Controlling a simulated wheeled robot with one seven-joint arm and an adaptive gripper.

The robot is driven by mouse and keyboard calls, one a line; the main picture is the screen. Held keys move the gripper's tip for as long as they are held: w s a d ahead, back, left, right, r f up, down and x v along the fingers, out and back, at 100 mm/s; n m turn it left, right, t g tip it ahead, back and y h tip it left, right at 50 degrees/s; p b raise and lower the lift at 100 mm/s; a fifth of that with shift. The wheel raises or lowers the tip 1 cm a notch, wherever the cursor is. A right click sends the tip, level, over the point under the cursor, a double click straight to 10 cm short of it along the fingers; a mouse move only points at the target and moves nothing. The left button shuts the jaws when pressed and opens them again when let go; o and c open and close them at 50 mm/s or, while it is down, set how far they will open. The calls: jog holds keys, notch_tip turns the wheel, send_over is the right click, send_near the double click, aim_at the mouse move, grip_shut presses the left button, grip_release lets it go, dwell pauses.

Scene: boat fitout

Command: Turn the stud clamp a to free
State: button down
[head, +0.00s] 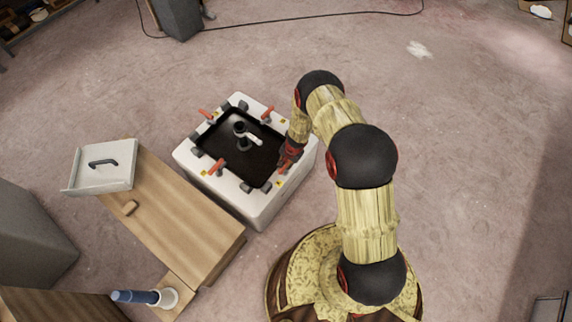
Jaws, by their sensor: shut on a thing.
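A white box (262,208) with a dark recessed top (232,160) stands on the floor left of my arm. Red-handled stud clamps sit around its rim: one at the back left (206,114), one at the back right (267,113) and one at the front left (216,167). My gripper (286,164) is at the rim's right side, low over the edge. It is shut on a stud clamp there, which the gripper and wrist mostly hide. I cannot read which clamp is marked a, nor the held clamp's angle.
A black fitting with a white lever (248,137) stands in the recess. A blue cylinder (135,297) lies at the lower left.

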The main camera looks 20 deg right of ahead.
jog(key=shift+a+m, duration=0.1)
jog(key=shift+m, duration=0.4)
jog(key=c, duration=1.7)
grip_release()
jog(key=r, duration=0.4)
jog(key=s+d+r, duration=0.1)
jog(key=r, duration=0.2)
jog(key=s+r, duration=0.1)
jog(key=r, duration=0.3)
jog(key=shift+d+r, duration=0.2)
jog(key=shift+r, duration=0.15)
